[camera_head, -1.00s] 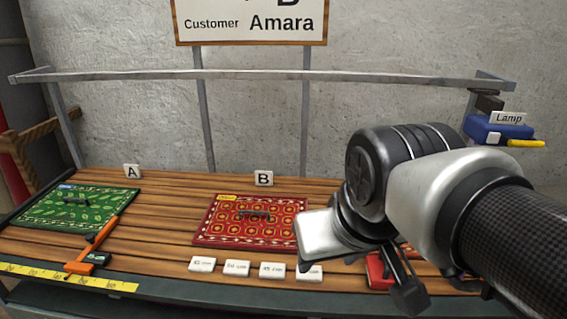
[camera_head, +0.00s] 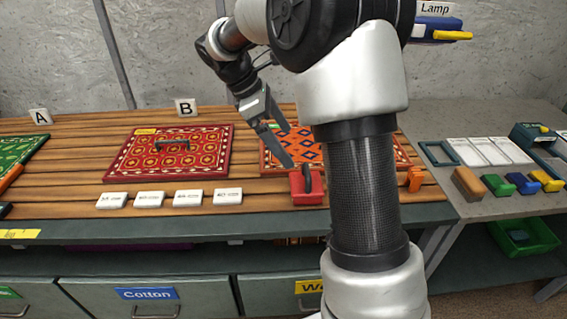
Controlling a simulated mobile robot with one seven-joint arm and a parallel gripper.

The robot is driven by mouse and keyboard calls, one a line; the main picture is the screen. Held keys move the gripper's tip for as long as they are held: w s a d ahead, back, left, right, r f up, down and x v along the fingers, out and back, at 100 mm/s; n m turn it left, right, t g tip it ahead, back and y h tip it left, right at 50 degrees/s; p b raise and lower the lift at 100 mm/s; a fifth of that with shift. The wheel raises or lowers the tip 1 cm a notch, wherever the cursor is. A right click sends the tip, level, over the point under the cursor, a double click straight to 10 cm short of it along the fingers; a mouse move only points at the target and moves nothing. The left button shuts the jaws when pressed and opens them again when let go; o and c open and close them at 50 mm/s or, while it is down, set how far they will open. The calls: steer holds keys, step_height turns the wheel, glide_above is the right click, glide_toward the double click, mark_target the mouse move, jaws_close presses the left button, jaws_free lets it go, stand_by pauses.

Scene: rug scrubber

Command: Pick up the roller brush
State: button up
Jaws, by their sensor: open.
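I cannot tell for sure which object is the roller brush. A row of small brush-like blocks lies on the grey side table at right: a brown one (camera_head: 467,184), a green one (camera_head: 497,186), a blue one (camera_head: 522,184) and a yellow one (camera_head: 547,181). A small red holder-like object (camera_head: 305,190) with a dark upright part stands at the wooden table's front edge. My gripper (camera_head: 280,148) is open and points down, above and left of the red object. I see nothing between its fingers, though my arm hides part of the table.
The wooden table (camera_head: 80,175) bears a red rug (camera_head: 125,165) by sign B (camera_head: 186,107), an orange patterned rug (camera_head: 275,155) partly behind my arm, and white labels (camera_head: 150,198). Drawers (camera_head: 215,290) are below. A green bin (camera_head: 525,238) sits under the side table.

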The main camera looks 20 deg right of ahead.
mark_target(306, 181)
steer(key=shift+n, duration=0.3)
steer(key=x, duration=0.4)
steer(key=b+x, duration=0.1)
steer(key=x, duration=0.3)
steer(key=b+x, duration=0.1)
steer(key=x, duration=0.4)
steer(key=shift+w+a+f, duration=0.15)
steer(key=shift+w+f, duration=0.05)
steer(key=shift+w, duration=0.15)
steer(key=shift+b+x, duration=0.95)
steer(key=shift+x, duration=1.95)
steer(key=shift+a, duration=0.1)
steer(key=c, duration=1.3)
step_height(306, 181, up, 10)
steer(key=shift+r+p, duration=0.1)
steer(key=shift+p, duration=1.05)
steer(key=shift+c, duration=0.2)
